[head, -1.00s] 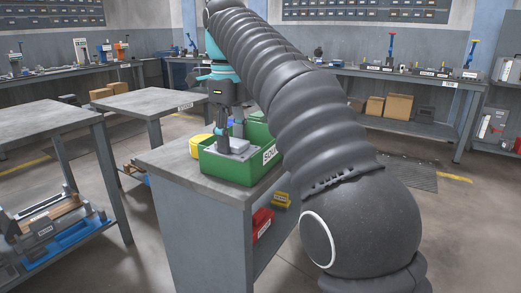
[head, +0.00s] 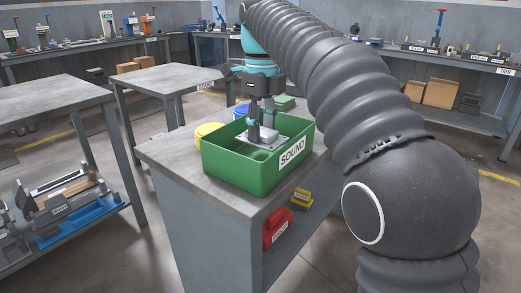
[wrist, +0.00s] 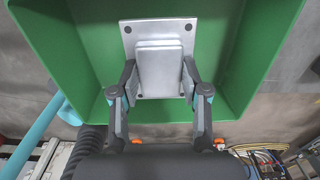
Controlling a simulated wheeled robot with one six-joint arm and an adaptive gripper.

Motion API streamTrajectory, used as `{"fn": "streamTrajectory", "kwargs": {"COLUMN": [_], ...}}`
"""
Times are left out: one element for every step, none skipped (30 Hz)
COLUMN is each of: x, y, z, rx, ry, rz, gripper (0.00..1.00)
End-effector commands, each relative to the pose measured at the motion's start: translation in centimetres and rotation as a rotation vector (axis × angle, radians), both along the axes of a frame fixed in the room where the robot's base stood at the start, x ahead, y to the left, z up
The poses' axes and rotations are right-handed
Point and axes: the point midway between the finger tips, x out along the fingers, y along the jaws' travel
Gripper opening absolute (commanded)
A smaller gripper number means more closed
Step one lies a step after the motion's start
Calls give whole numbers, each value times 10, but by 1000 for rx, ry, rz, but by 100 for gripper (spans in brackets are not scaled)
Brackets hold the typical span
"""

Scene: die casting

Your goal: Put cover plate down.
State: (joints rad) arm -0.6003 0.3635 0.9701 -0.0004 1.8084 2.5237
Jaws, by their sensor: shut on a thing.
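The cover plate is a silver-grey square plate with a raised block in its middle and holes at its corners. In the wrist view the cover plate (wrist: 159,57) sits between the two fingers of my gripper (wrist: 158,72), which is shut on it. In the head view my gripper (head: 263,134) points down into a green bin (head: 243,179) labelled SOUND, with the plate (head: 281,136) inside the bin's outline. I cannot tell whether the plate touches the bin floor. The bin stands on a grey bench (head: 176,153).
A yellow round container (head: 206,131) stands behind the bin at left. Red (head: 277,228) and yellow (head: 301,198) bins sit on the shelf below. The bench is bare left of the green bin. Other grey tables (head: 40,100) stand at left.

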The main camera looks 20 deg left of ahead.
Motion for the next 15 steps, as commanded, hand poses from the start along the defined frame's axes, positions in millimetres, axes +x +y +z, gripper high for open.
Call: {"fn": "streamTrajectory", "kwargs": {"x": [-1, -1, -1, -1, -1, -1, -2, -2, -2, -2, -2, -2, -2, -2, -2], "y": [0, 0, 0, 0, 1, 1, 1, 1, 1, 1, 2, 2, 2, 2, 2], "z": [-3, -5, -7, -9, -12, -17, -21, -26, -31, -35, -39, -42, -45, -46, -47], "rx": [2, 1, 1, 2, 2, 2, 1, 1, 1, 0, 1, 2, 2, 2, 2], "ry": [-2, -3, -3, -2, -2, -2, 0, 0, -1, 0, -1, -2, -2, -2, -3], "rz": [0, 0, 1, 1, 2, 2, 3, 3, 4, 4, 4, 5, 5, 5, 5], "gripper": [0, 0, 0, 0, 0, 0, 0, 0, 0, 0, 0, 0, 0, 0, 0]}}
